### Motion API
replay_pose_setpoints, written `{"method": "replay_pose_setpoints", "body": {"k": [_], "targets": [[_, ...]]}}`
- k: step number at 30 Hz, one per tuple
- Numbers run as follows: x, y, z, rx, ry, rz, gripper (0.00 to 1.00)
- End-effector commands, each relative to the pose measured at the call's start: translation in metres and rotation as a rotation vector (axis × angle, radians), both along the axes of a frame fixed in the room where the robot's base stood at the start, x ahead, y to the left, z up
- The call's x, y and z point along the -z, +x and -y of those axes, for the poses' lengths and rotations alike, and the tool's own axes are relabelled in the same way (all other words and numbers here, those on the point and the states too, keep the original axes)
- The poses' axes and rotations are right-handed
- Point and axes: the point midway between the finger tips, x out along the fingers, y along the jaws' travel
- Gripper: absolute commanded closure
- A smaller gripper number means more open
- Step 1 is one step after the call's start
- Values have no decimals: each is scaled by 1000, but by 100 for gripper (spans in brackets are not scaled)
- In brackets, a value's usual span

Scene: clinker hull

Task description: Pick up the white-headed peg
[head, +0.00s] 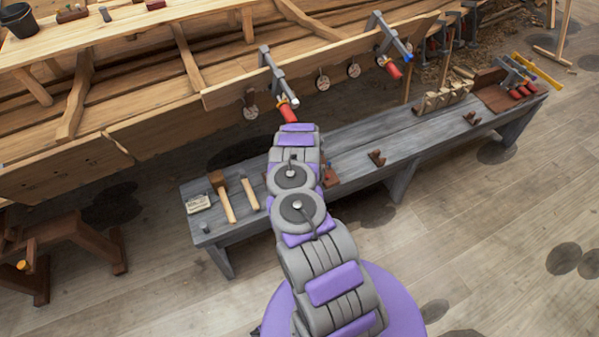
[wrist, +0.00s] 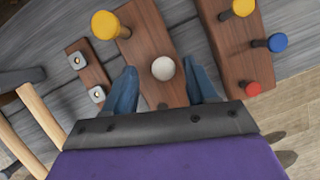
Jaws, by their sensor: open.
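The white-headed peg (wrist: 163,68) stands in a brown wooden block in the wrist view, seen almost from above, so its shaft is hidden. My gripper (wrist: 162,85) is open, with one blue finger on each side of the white head. Gaps show between the head and both fingers. I cannot tell how far the fingers are above the block. In the head view my arm hides the peg, the gripper and most of the blocks on the grey bench (head: 345,150).
A yellow-headed peg (wrist: 106,25) stands in the same block, beyond the white one. The block at right (wrist: 232,60) holds yellow, blue and red pegs. A plate with two nuts (wrist: 88,72) lies at left. Mallets (head: 222,195) lie at the bench's left end; clamps (head: 278,80) hang on the hull.

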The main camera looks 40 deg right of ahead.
Motion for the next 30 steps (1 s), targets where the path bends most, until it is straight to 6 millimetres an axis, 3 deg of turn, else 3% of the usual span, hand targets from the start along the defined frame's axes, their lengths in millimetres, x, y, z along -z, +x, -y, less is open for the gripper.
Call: {"method": "replay_pose_setpoints", "body": {"k": [6,18,30], "targets": [[22,7,7,1,-3,0,43],[26,10,7,2,-3,1,43],[27,9,8,2,0,0,81]]}}
